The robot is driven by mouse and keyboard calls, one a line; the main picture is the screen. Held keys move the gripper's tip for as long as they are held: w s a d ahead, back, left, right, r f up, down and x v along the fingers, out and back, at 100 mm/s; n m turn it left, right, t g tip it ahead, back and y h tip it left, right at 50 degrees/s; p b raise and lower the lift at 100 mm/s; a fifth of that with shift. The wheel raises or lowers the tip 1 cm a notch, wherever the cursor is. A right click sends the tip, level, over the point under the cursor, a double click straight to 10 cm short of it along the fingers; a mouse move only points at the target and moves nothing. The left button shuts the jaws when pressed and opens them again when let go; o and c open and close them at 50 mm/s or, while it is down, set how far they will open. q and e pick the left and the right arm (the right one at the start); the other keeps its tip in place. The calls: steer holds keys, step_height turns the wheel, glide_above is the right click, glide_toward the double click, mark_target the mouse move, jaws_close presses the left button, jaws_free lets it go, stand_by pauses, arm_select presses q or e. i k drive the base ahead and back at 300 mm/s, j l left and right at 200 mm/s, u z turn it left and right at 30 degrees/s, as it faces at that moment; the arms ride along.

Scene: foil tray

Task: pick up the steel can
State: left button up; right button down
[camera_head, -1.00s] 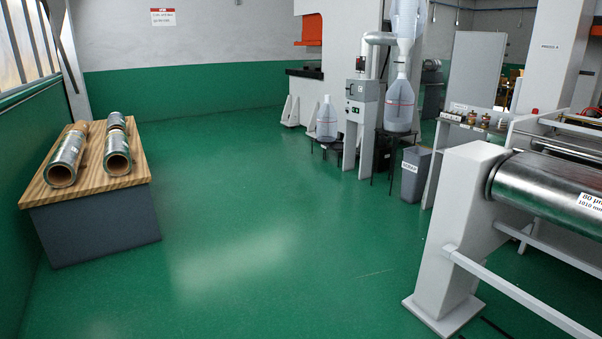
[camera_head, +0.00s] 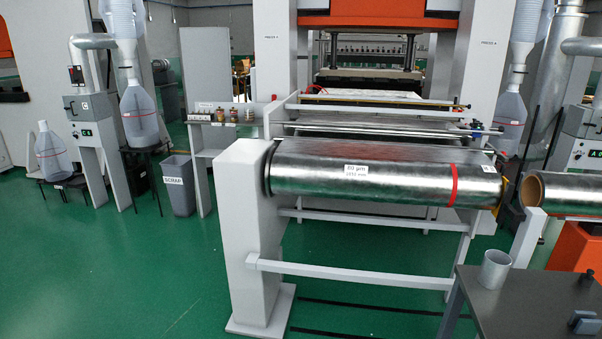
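A plain grey, open-topped can (camera_head: 494,269), which looks like the steel can, stands upright near the left edge of a dark grey table (camera_head: 520,300) at the lower right. Nothing touches it. Neither of my grippers shows in the head view.
A large foil roll (camera_head: 390,178) on a white stand (camera_head: 256,230) fills the middle, in front of an orange press (camera_head: 375,20). Another roll (camera_head: 570,192) is at the right edge. A grey scrap bin (camera_head: 179,185) stands at the left. Green floor (camera_head: 120,270) is clear at the lower left.

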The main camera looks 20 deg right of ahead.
mark_target(494, 268)
steer(key=i+z, duration=0.15)
steer(key=z, duration=0.3)
steer(key=i+z, duration=0.2)
steer(key=z, duration=0.25)
steer(key=i+j+z, duration=0.15)
steer(key=z, duration=0.3)
steer(key=i+j+z, duration=0.15)
steer(key=z, duration=0.3)
steer(key=i+j+z, duration=0.1)
steer(key=z, duration=0.35)
steer(key=j+z, duration=0.45)
steer(key=l, duration=0.1)
